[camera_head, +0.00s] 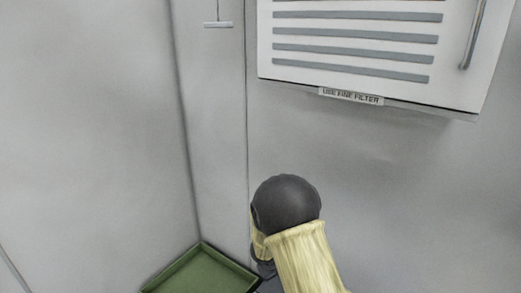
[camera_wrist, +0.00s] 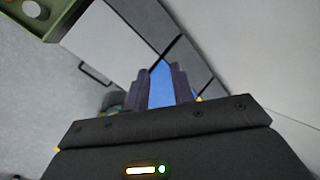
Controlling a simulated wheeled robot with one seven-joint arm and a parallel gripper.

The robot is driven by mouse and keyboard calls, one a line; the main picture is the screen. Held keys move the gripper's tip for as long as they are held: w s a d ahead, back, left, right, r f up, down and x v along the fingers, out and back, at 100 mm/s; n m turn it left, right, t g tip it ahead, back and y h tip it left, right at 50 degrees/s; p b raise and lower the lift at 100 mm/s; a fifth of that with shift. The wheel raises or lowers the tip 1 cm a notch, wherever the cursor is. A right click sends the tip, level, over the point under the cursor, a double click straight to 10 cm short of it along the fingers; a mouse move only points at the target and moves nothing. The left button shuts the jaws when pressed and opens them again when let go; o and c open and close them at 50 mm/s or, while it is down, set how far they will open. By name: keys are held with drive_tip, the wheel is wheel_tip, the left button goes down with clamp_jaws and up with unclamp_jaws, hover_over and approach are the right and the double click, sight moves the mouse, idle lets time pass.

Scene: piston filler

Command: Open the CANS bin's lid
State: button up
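I cannot pick out the CANS bin or its lid for certain in either view, and no CANS label is readable. In the wrist view my gripper (camera_wrist: 162,88) has its two dark fingers apart. A narrow blue shape (camera_wrist: 161,84) fills the space between them and tapers to a point above them. I cannot tell whether it is held or lies behind the fingers. In the head view my dark, yellow-sleeved arm rises at the bottom centre and my gripper is out of sight.
In the head view a white vented box (camera_head: 349,85) with a "USE FINE FILTER" label hangs at the upper right. A green tray (camera_head: 224,262) is at the bottom left, beside my arm. Grey walls surround them. A pale panel with a dark handle (camera_wrist: 96,74) shows in the wrist view.

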drive_tip(key=s+d+r+n+y, duration=0.1)
drive_tip(key=s+d+r+n, duration=0.1)
drive_tip(key=s+r+n, duration=0.2)
drive_tip(key=s+d+r+n+g+y, duration=0.1)
drive_tip(key=s+d+r+n, duration=0.2)
drive_tip(key=s+n, duration=0.7)
drive_tip(key=s+d+r+n+g+y, duration=0.1)
drive_tip(key=s+r+n, duration=0.5)
drive_tip(key=n, duration=1.1)
drive_tip(key=shift+s+d+r+y, duration=0.3)
drive_tip(key=shift+s+d+r, duration=0.1)
drive_tip(key=shift+s+d, duration=0.55)
drive_tip(key=shift+a, duration=0.1)
clamp_jaws()
drive_tip(key=shift+f, duration=0.1)
